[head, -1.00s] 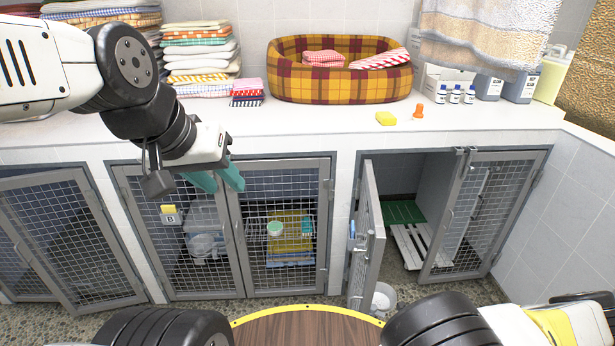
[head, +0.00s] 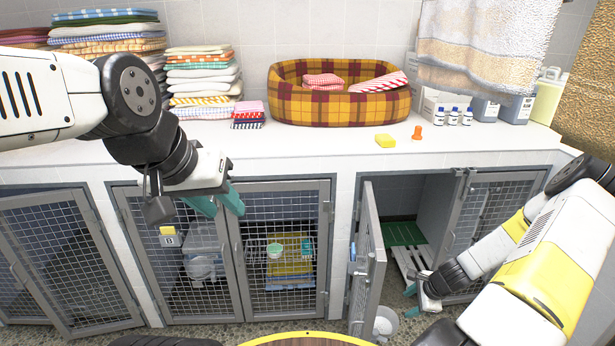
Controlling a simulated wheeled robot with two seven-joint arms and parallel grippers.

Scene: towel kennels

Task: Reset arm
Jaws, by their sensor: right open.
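My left gripper (head: 219,206) hangs in front of the counter's front edge, over the top of the middle kennel doors. Its two teal fingers are apart with nothing between them. My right arm comes in from the right side, and my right gripper (head: 421,297) is low in front of the open right kennel, near its floor slats. It is small and partly hidden by its own wrist, but it is open and I see nothing held in it.

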